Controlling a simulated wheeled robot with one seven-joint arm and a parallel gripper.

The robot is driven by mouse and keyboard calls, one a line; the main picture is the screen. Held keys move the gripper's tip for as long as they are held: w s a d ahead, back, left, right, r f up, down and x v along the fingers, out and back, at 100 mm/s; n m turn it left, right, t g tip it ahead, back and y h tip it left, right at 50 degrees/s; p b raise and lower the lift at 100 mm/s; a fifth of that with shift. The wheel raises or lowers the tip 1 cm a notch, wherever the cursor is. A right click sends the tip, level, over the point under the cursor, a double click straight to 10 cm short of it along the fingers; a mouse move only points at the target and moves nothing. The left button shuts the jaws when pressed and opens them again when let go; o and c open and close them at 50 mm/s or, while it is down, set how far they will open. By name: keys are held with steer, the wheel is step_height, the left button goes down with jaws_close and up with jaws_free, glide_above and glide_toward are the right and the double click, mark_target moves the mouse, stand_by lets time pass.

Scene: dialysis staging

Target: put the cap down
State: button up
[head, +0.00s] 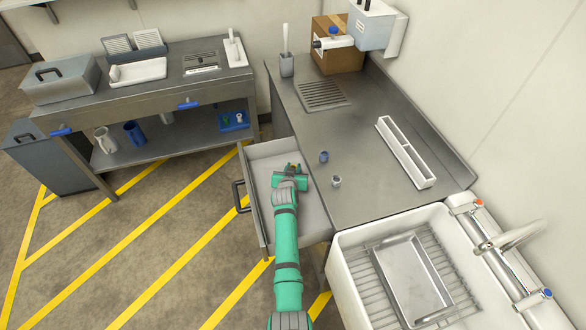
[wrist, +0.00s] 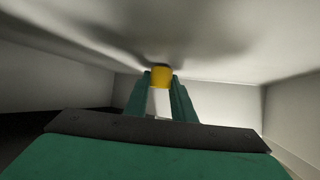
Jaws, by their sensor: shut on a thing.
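My gripper (head: 291,170) is down inside the open drawer (head: 258,178) under the steel counter. In the wrist view its two green fingers (wrist: 161,84) are closed on the small yellow cap (wrist: 161,76), which sits between their tips. Pale drawer surfaces surround the gripper in the wrist view. I cannot tell whether the cap touches the drawer floor.
A small blue piece (head: 323,157) and a small grey piece (head: 336,181) stand on the counter (head: 365,160) beside the drawer. A white divided tray (head: 405,152) lies to their right. A sink (head: 352,250) adjoins in front. A second steel table (head: 140,85) stands at left.

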steer(key=o, duration=1)
steer(key=shift+f, duration=0.1)
steer(key=shift+w, duration=0.1)
steer(key=shift+s+d+r, duration=0.1)
steer(key=shift+s+r, duration=0.1)
steer(key=shift+s, duration=0.1)
steer(key=v, duration=1.1)
steer(key=shift+s+r, duration=0.15)
steer(key=shift+s, duration=0.1)
